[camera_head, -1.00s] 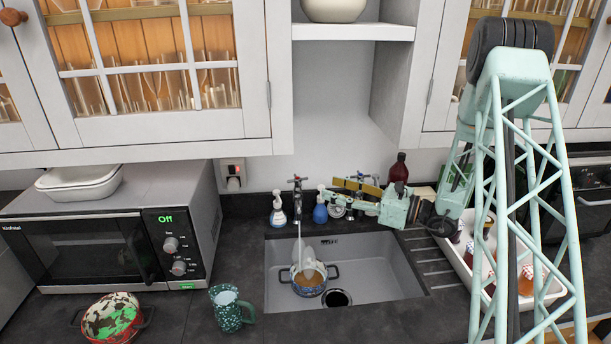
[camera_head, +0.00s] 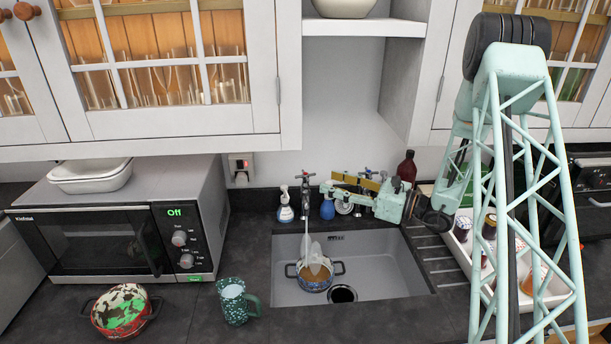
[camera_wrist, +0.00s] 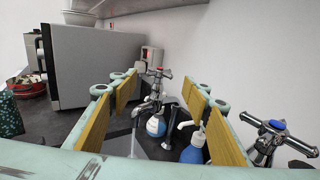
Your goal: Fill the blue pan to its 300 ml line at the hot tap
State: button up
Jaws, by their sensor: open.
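The blue pan (camera_head: 315,281), speckled with two dark handles, sits in the sink under the hot tap (camera_head: 308,182). A pale stream of water (camera_head: 309,225) runs from the tap into it. Its inside looks brownish, partly hidden by the whitish stream; I cannot read its 300 ml line. In the wrist view the red-marked hot tap handle (camera_wrist: 158,73) stands ahead, between my spread fingers. My gripper (camera_head: 338,186) is open and empty, with yellow pads, just right of the tap. It also shows in the wrist view (camera_wrist: 155,92). The pan is not visible there.
A blue-marked tap (camera_wrist: 278,128) is at the right. Soap bottles, one blue (camera_head: 327,208), stand behind the sink (camera_head: 390,278). A green mug (camera_head: 235,302), a red pan (camera_head: 122,312) and a microwave (camera_head: 110,240) are left. A white tray (camera_head: 463,255) with jars is right.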

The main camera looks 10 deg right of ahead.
aim_at(309, 175)
jog(key=shift+p+x, duration=0.4)
jog(key=shift+x, duration=4.9)
jog(key=c, duration=0.8)
